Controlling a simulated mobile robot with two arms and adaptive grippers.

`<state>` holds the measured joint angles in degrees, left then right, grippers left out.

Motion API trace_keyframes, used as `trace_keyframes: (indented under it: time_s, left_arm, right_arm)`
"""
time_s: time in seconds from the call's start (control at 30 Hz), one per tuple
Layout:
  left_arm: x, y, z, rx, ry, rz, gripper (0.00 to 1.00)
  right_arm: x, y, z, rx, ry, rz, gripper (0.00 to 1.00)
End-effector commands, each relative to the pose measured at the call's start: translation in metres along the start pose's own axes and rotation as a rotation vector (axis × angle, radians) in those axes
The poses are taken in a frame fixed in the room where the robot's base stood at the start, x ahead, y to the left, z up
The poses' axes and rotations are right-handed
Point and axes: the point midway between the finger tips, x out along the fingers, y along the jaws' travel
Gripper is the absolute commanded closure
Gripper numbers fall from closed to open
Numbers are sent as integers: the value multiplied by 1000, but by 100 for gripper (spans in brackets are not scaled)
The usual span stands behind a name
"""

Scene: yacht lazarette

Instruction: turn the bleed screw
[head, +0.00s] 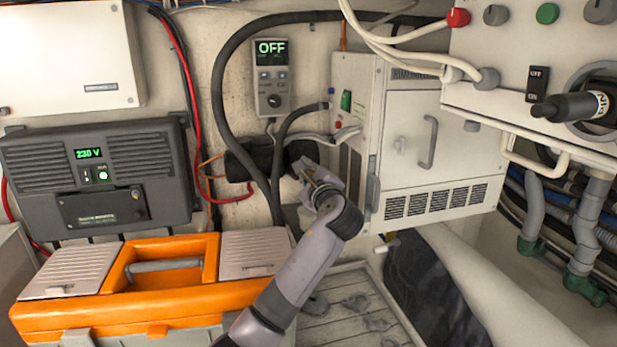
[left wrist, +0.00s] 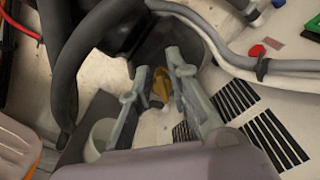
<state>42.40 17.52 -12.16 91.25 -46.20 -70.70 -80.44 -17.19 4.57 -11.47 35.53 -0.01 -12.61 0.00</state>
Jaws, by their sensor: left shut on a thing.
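The bleed screw (left wrist: 161,84) shows in the left wrist view as a small brass piece between the fingers of my left gripper (left wrist: 163,78). The fingers are shut on it. It sits at a dark rounded housing (left wrist: 163,45), whose lower part is partly covered by the fingers. In the head view my left gripper (head: 312,172) reaches up to the black cylinder (head: 252,160) on the back wall, left of the white cabinet. The screw is too small there to make out clearly. My right gripper is in neither view.
The white cabinet (head: 425,150) with vents stands close right of the gripper. Thick black hoses (head: 228,95) and grey cables run around the housing. An orange toolbox (head: 165,300) is at lower left, below a grey power unit (head: 95,175).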

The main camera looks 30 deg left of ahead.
Motion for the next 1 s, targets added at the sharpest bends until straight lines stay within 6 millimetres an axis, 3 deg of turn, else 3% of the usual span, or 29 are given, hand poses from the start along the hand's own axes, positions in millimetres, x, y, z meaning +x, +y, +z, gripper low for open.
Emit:
trace_keyframes:
  time_s: [1.0]
  left_arm:
    - [0,15,-11,-966,2,6,100]
  right_arm:
    - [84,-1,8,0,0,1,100]
